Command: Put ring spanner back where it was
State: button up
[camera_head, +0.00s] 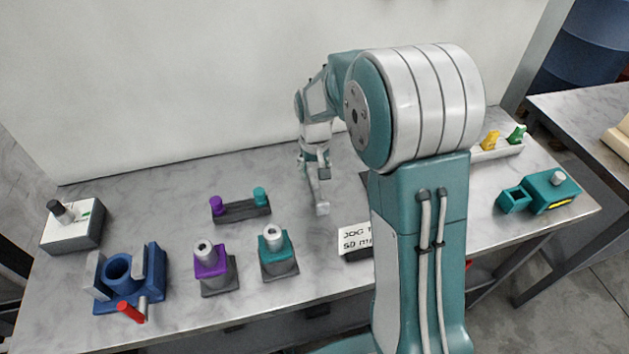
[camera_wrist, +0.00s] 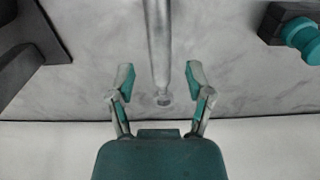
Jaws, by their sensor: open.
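The ring spanner (camera_wrist: 160,50) is a grey metal bar with a small ring-like end in the wrist view. It runs down from the top edge to between my fingers. My gripper (camera_wrist: 160,78) is open, with one finger on each side of the bar's end and gaps showing on both sides. In the head view my gripper (camera_head: 316,167) is low over the back middle of the table, and a grey bar (camera_head: 322,197) extends from under it toward the front. I cannot tell whether the spanner touches the table.
A dark rack (camera_head: 241,211) with purple and teal pegs stands left of my gripper. Purple (camera_head: 211,263) and teal (camera_head: 274,245) fixtures and a blue fixture (camera_head: 128,276) stand farther forward. A sign (camera_head: 355,239) is partly hidden by my arm. The white wall is close behind.

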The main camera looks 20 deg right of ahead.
notch_tip(320, 180, up, 8)
jog(key=s+r+t, duration=0.3)
jog(key=s+r, duration=0.6)
jog(key=s, duration=0.3)
jog(key=s+t, duration=0.2)
jog(key=s, duration=1.1)
jog(key=shift+r+t, duration=0.3)
